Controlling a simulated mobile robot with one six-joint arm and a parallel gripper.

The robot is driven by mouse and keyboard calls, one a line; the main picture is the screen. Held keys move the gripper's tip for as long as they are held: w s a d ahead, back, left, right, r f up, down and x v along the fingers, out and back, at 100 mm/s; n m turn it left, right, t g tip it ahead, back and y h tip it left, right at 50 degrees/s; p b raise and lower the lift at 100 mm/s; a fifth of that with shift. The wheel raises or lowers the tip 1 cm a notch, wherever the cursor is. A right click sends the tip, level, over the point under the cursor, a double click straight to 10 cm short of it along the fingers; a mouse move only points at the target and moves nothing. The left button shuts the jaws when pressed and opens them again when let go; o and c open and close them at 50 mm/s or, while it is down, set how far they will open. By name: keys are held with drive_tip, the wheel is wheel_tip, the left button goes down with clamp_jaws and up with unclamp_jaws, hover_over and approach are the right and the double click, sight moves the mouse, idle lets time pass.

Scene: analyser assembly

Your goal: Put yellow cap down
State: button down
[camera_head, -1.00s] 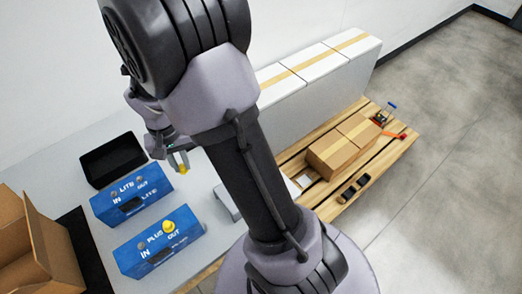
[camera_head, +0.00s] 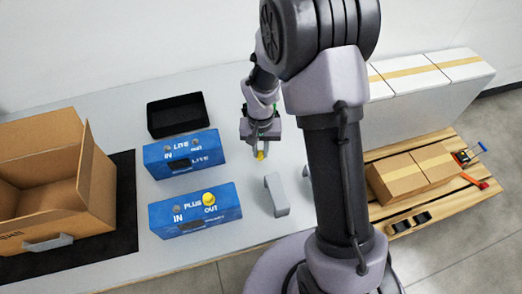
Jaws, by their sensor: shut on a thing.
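My gripper (camera_head: 261,149) is shut on a small yellow cap (camera_head: 261,155), which hangs at the fingertips above the grey table (camera_head: 236,105). The gripper is to the right of the blue LITE box (camera_head: 184,154) and above and behind a small grey bracket (camera_head: 276,195). Another yellow cap (camera_head: 209,199) sits on the OUT port of the blue PLUS box (camera_head: 195,213). The fingers are small in the view, so the exact grasp is hard to see.
A black tray (camera_head: 177,115) lies at the back. An open cardboard box (camera_head: 95,190) stands on a black mat (camera_head: 124,235) at left. A wooden pallet (camera_head: 445,201) carries cartons (camera_head: 412,173) at right.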

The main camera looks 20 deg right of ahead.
drive_tip(key=shift+f, duration=0.1)
drive_tip(key=c, duration=1.3)
unclamp_jaws()
drive_tip(key=shift+c, duration=0.2)
wheel_tip(320, 180, up, 13)
drive_tip(key=p, duration=0.5)
wheel_tip(320, 180, up, 8)
drive_tip(key=t, duration=0.2)
hover_over(261, 152)
drive_tip(key=s, duration=0.3)
drive_tip(key=s+a+r+t+y, duration=0.1)
drive_tip(key=s+a+r+t, duration=0.1)
drive_tip(key=s+r, duration=0.3)
drive_tip(key=s+a+r+t+y, duration=0.1)
drive_tip(key=s+r, duration=0.4)
drive_tip(key=s, duration=0.6)
drive_tip(key=shift+a+r+m+t, duration=0.4)
drive_tip(key=shift+a, duration=0.1)
